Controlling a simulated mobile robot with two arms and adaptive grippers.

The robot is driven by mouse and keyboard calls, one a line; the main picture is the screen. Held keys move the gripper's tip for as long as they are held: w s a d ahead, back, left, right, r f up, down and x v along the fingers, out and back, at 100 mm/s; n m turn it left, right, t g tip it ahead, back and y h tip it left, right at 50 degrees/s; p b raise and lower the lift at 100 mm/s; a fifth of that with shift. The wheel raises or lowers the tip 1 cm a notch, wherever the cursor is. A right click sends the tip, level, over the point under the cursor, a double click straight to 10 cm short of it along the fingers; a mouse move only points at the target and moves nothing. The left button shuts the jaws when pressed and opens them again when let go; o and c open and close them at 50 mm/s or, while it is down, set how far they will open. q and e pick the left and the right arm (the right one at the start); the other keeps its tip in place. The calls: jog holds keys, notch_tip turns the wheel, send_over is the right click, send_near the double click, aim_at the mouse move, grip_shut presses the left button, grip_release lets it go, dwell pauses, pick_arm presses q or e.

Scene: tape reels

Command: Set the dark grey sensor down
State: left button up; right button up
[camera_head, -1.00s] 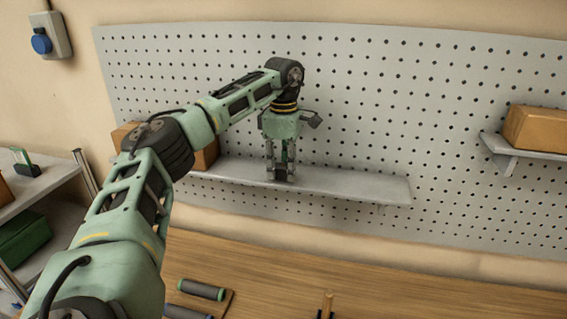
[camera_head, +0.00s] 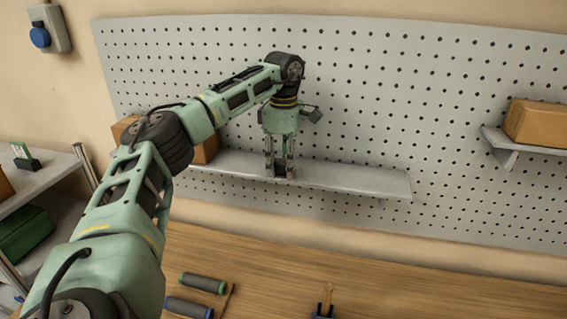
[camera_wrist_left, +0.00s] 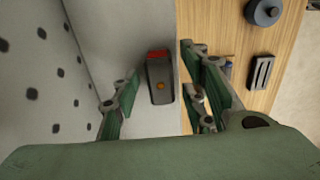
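The dark grey sensor (camera_head: 281,169) stands on the grey wall shelf (camera_head: 350,182), between the fingers of my left gripper (camera_head: 280,172). In the left wrist view the sensor (camera_wrist_left: 160,82) is a small dark block with a red end and an orange dot. The left gripper (camera_wrist_left: 160,98) is open there, with a visible gap between the sensor and each finger. In the head view the fingers partly frame the sensor. My right gripper is not in view.
A cardboard box (camera_head: 205,148) sits at the shelf's left end, partly behind my arm. The pegboard (camera_head: 400,90) rises behind. Another box (camera_head: 537,124) stands on a right-hand shelf. Below, the wooden table (camera_head: 270,262) holds dark rollers (camera_head: 203,283). The shelf's right part is clear.

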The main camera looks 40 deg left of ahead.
aim_at(284, 161)
pick_arm(q)
notch_tip(284, 161, up, 6)
jog(key=shift+w+r+b, duration=0.1)
jog(key=shift+r+b, duration=0.05)
jog(key=shift+b, duration=1)
notch_tip(284, 161, up, 6)
jog(key=shift+f+p, duration=0.2)
jog(key=shift+p, duration=0.4)
